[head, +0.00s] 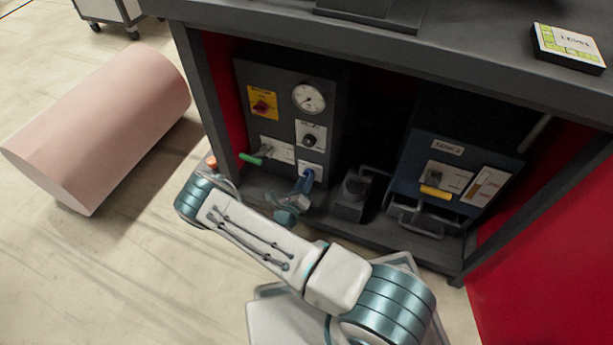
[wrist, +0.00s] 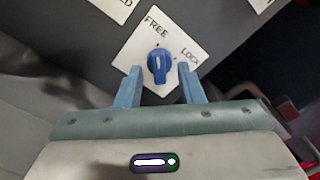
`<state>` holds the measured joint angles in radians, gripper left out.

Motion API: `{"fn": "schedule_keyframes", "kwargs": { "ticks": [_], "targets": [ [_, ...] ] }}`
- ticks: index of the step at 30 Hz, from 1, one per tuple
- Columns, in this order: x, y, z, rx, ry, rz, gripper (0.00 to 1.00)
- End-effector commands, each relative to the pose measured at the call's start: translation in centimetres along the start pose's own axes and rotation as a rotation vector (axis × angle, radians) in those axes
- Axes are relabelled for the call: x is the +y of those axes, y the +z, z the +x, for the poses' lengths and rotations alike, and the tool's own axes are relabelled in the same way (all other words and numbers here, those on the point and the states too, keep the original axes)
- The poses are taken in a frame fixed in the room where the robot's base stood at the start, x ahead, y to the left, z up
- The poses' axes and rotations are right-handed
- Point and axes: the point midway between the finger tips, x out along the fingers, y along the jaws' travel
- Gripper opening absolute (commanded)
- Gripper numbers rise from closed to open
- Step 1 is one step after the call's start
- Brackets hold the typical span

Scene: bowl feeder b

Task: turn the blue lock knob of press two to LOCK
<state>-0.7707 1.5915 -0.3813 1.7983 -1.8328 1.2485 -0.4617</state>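The blue lock knob (wrist: 159,64) sits on a white diamond plate (wrist: 185,55) on a dark panel. The plate reads FREE at upper left and LOCK at right. The knob's white mark stands nearly upright in the wrist view, and it does not point at the LOCK label. My gripper (wrist: 159,70) is open, with one blue finger on each side of the knob. Gaps show between the fingers and the knob, so it is not gripped.
The panel also carries a gauge (head: 309,97), a black knob (head: 310,140), a red knob on a yellow plate (head: 262,104) and a green-handled lever (head: 250,159). A blue unit (head: 445,170) with a yellow handle stands right. A pink cylinder (head: 100,125) lies on the floor left.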

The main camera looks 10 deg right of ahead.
Motion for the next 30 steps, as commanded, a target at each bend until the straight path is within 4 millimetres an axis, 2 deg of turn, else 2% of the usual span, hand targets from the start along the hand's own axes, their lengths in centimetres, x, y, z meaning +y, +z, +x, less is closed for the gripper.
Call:
{"fn": "schedule_keyframes", "kwargs": {
  "ticks": [11,15,24,30],
  "targets": [
    [0.08,0.11,0.18,-0.005,0.005,0.0,0.35],
    [0.03,0.06,0.22,-0.004,0.004,0.0,0.0],
    [-0.05,0.0,0.3,-0.002,0.003,0.012,0.0],
    [-0.19,0.02,0.33,-0.001,0.003,0.081,0.0]
  ]
}}
